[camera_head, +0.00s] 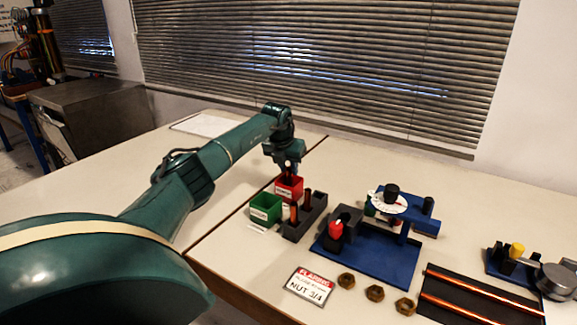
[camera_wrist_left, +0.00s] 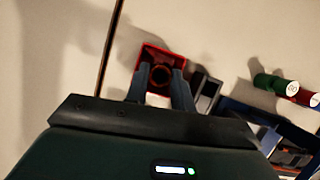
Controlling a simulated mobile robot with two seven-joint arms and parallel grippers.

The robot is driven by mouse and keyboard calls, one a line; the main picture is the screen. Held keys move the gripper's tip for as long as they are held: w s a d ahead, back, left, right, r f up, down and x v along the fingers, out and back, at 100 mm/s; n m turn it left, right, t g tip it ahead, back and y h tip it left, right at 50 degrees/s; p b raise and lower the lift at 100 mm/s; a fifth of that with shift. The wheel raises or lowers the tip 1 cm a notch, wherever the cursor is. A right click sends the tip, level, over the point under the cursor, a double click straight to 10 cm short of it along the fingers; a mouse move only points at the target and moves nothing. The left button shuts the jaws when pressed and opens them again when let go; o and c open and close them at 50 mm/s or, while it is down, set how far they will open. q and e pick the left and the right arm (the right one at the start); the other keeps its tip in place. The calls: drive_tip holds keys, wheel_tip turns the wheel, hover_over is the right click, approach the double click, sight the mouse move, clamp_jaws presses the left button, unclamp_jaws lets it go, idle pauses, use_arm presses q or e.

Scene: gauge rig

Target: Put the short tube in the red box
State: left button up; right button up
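The red box (camera_head: 289,188) is a small open-topped bin with a white label, at the middle of the table. My left gripper (camera_head: 289,170) points down just over it. In the left wrist view, its fingers (camera_wrist_left: 161,78) stand on either side of a round dark copper tube end, the short tube (camera_wrist_left: 161,74), and appear closed on it. The tube's end lies within the outline of the red box (camera_wrist_left: 146,52); how deep it is cannot be seen. My right gripper is not in view.
A green box (camera_head: 265,208) stands beside the red one. A dark rack (camera_head: 300,228) with upright copper tubes is close on the right. Farther right are a blue gauge rig (camera_head: 375,258), several nuts (camera_head: 375,293) and long copper rods (camera_head: 470,310).

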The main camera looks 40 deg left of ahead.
use_arm(q)
drive_tip(key=o, duration=0.4)
drive_tip(key=shift+r, duration=0.15)
drive_tip(key=shift+r, duration=0.3)
drive_tip(key=v, duration=1.1)
drive_tip(key=shift+s+d+r+p, duration=0.1)
drive_tip(key=shift+s+r+p, duration=0.1)
drive_tip(key=shift+p, duration=0.2)
